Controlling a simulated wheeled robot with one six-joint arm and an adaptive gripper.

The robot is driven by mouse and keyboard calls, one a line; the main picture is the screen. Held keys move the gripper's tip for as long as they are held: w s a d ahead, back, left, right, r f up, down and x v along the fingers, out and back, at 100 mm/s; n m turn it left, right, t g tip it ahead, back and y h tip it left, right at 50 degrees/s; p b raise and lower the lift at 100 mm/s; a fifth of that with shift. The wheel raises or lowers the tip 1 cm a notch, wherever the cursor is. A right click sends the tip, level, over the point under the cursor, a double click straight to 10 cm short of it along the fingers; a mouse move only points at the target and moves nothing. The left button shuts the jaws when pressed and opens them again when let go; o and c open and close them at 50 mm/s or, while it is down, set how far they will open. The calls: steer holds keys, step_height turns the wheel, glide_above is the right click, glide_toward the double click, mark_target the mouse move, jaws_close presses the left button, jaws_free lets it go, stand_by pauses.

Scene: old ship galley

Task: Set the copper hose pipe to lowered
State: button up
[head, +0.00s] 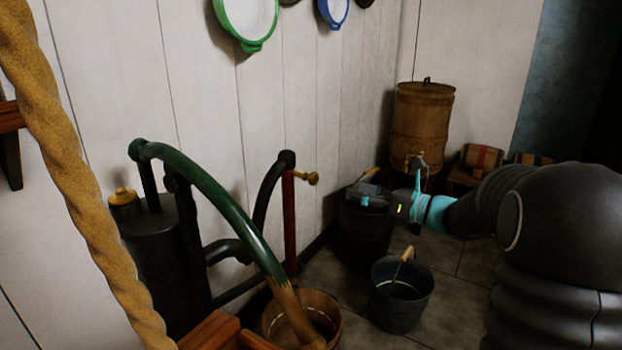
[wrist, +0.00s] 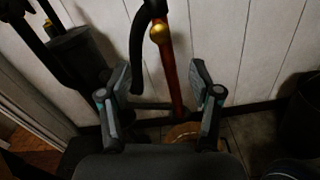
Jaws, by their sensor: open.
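The copper hose pipe (head: 290,225) is a reddish upright pipe near the plank wall, left of my gripper in the head view. A black hose (head: 268,190) bends over from its top, and a brass knob (head: 312,178) sticks out near the top. In the wrist view the pipe (wrist: 170,75) stands upright between my finger lines, with the brass knob (wrist: 159,33) above and the black hose (wrist: 138,55) hanging at its left. My gripper (head: 365,193) is open and empty, apart from the pipe; its spread fingers show in the wrist view (wrist: 160,77).
A black pump (head: 165,255) with a long green curved lever (head: 215,195) stands left of the pipe. A wooden tub (head: 330,300), a metal bucket (head: 415,312) and a dark bucket (head: 362,245) stand on the floor. A wooden barrel (head: 420,125) stands behind my gripper. A thick rope (head: 80,180) hangs in front at left.

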mark_target(317, 180)
steer(key=x, duration=1.3)
steer(key=shift+w+a+p, duration=0.25)
steer(key=shift+a+p, duration=0.05)
steer(key=shift+a, duration=0.05)
jaws_close()
steer(key=shift+f, duration=0.1)
